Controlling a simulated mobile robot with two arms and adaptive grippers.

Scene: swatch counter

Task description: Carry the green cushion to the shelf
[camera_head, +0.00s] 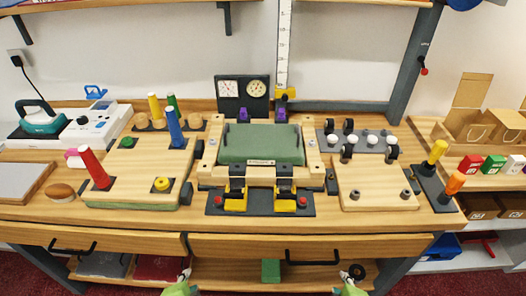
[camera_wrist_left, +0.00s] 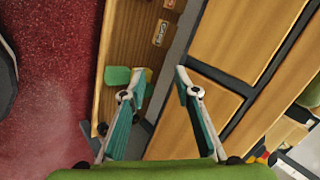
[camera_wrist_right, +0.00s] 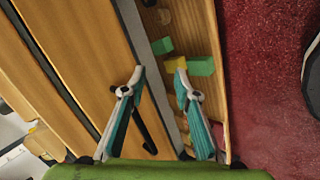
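A green, cushion-like block (camera_head: 262,143) with a small label on its front sits in a wooden frame (camera_head: 208,168) at the middle of the counter. Purple pieces stand behind it and yellow-and-black clamps in front; I cannot tell whether they grip it. My left gripper (camera_head: 184,274) is low in front of the counter, open and empty; its fingers show in the left wrist view (camera_wrist_left: 160,75). My right gripper (camera_head: 346,274) is also low in front, to the right, open and empty, as the right wrist view (camera_wrist_right: 159,72) shows. Both are well apart from the block.
A smaller green block (camera_head: 271,270) lies on the lower shelf (camera_head: 225,272) under the drawers. Colored pegs on a board (camera_head: 130,170) stand left of the frame, a wooden board (camera_head: 375,192) lies right. An upper shelf (camera_head: 130,6) runs above. Open side shelves (camera_head: 455,262) stand at right.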

